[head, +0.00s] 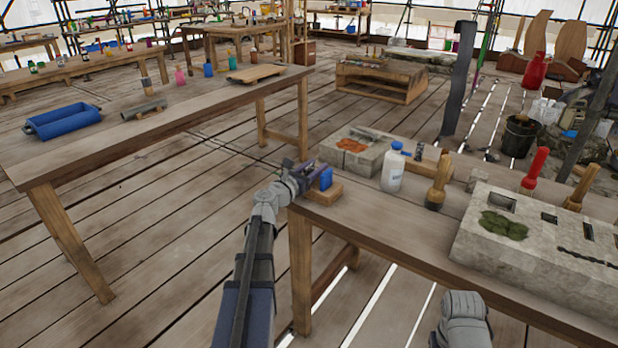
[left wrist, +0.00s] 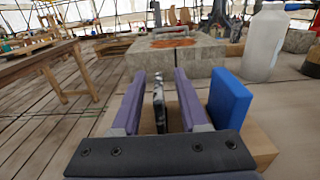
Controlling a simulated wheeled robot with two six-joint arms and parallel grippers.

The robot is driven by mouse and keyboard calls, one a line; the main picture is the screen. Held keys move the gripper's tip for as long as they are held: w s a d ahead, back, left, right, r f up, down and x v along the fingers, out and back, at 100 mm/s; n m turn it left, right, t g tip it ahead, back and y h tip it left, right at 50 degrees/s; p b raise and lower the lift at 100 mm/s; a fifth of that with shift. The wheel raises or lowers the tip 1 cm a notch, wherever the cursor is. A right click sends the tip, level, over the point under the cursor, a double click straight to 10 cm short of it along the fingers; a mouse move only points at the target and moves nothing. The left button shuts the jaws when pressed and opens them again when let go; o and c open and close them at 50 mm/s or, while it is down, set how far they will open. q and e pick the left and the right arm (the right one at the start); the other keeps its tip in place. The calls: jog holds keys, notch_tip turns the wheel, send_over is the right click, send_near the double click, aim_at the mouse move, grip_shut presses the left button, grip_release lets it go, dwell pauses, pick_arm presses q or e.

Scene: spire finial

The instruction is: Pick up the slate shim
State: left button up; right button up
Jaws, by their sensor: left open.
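The slate shim (left wrist: 159,104) is a thin, dark, mottled piece standing on edge in the left wrist view. It is between the two purple fingers of my left gripper (left wrist: 161,98), with a gap showing on each side. In the head view my left gripper (head: 306,170) is open at the near table's left corner, beside a wooden block (head: 327,194) that has a blue piece (head: 326,179) on it. I cannot clearly make out the shim there. The blue piece (left wrist: 230,98) is just right of the right finger.
A white bottle (head: 393,168), a mallet (head: 438,184) and a stone slab (head: 535,245) stand on the near table to the right. A stone block (head: 366,158) with an orange patch is behind. Another wooden table (head: 180,115) is at left, with open floor between.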

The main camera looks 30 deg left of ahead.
pick_arm(q)
grip_shut()
dwell(0.3)
dwell(0.3)
